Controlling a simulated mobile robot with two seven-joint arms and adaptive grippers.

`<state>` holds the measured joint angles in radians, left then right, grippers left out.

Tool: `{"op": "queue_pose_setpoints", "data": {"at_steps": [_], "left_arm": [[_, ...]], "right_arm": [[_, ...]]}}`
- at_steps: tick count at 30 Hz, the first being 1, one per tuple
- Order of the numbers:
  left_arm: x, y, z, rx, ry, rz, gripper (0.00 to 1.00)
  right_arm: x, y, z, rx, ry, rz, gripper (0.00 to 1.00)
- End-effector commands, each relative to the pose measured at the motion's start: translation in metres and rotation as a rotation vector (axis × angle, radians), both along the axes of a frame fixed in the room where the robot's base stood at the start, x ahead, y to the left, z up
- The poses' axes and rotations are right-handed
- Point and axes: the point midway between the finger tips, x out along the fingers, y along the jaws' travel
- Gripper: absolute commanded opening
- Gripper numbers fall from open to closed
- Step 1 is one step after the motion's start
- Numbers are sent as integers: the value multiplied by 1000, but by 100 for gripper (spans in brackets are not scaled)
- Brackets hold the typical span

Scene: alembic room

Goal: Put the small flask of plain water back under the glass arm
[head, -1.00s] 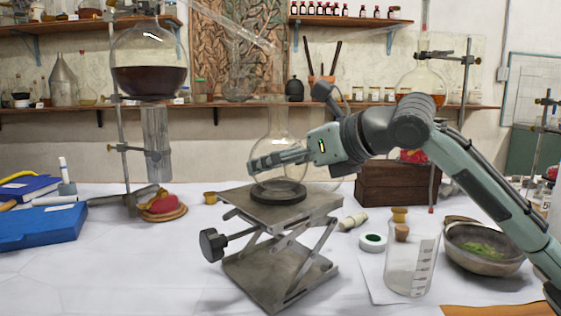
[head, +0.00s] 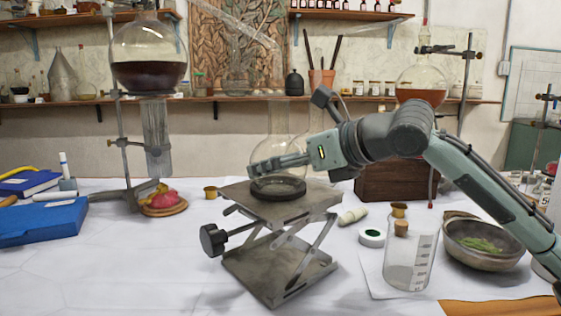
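A clear round-bottomed flask (head: 284,130) with a tall neck is on the dark ring (head: 290,194) on top of the metal lab jack (head: 262,207). I cannot make out its contents or whether its bottom touches the ring. A faint slanting glass arm (head: 238,24) shows above and behind it, near the carved panel. My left gripper is out of view.
A large flask of dark liquid (head: 149,76) hangs on a stand at left. A beaker (head: 405,262), white ring (head: 372,238), bowl (head: 482,260) and wooden box (head: 385,184) crowd the right. Blue books (head: 42,222) lie far left; the front-left table is clear.

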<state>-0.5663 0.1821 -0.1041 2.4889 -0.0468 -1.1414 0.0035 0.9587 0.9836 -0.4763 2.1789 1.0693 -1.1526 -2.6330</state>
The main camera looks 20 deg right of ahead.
Motion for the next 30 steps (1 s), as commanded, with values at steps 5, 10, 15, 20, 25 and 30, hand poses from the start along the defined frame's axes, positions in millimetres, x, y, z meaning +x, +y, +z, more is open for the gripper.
{"op": "queue_pose_setpoints", "data": {"at_steps": [5,10,15,20,25,30], "left_arm": [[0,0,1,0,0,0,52],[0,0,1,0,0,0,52],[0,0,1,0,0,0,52],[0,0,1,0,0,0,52],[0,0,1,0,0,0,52],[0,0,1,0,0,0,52]], "right_arm": [[0,0,-1,0,-1,0,45],[0,0,-1,0,-1,0,96],[0,0,-1,0,-1,0,100],[0,0,-2,0,1,0,100],[-7,-5,2,-2,0,-1,100],[-31,-19,14,-5,-1,-5,100]]}}
